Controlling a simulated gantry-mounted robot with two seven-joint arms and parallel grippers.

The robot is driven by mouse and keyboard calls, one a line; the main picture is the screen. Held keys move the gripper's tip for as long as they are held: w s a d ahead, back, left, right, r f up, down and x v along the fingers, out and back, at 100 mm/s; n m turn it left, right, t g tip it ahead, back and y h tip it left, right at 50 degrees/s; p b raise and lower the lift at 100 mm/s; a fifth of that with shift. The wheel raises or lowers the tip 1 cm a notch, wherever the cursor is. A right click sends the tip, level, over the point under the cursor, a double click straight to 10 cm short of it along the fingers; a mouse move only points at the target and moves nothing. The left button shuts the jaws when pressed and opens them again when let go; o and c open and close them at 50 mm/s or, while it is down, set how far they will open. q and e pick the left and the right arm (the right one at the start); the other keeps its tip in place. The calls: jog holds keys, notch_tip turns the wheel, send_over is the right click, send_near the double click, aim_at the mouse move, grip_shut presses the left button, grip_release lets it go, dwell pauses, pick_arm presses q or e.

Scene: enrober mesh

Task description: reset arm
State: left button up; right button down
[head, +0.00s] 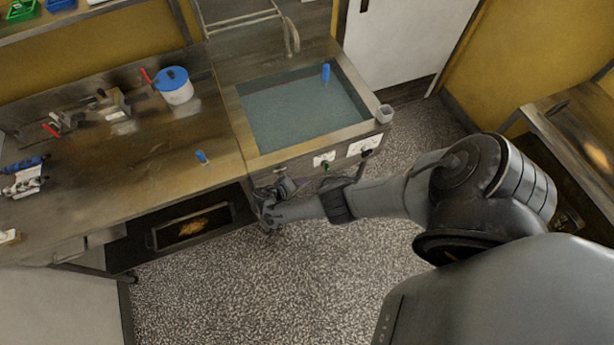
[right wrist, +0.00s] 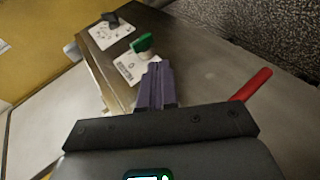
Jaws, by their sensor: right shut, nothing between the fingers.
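My right arm reaches in from the right in the head view. Its gripper (head: 268,208) is in front of the counter's front edge, below the left corner of the sink unit. In the right wrist view the two dark purple fingers (right wrist: 157,86) are together with nothing between them. Beyond the fingertips is a green knob (right wrist: 142,45) on a white plate, and farther off a dark knob (right wrist: 111,19) on another plate. I cannot tell whether the fingers touch anything. My left gripper does not show.
The water-filled basin (head: 300,108) has a blue cylinder (head: 326,72) in it. Another blue cylinder (head: 202,157) and a blue-lidded pot (head: 174,86) stand on the counter. A dark tray (head: 192,227) sits below. A red handle (right wrist: 252,84) shows near the fingers. Speckled floor (head: 270,290) is open.

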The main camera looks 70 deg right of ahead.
jog(key=shift+w+a+r, duration=0.1)
jog(key=shift+a+r, duration=0.05)
jog(key=shift+a, duration=0.1)
dwell(0.3)
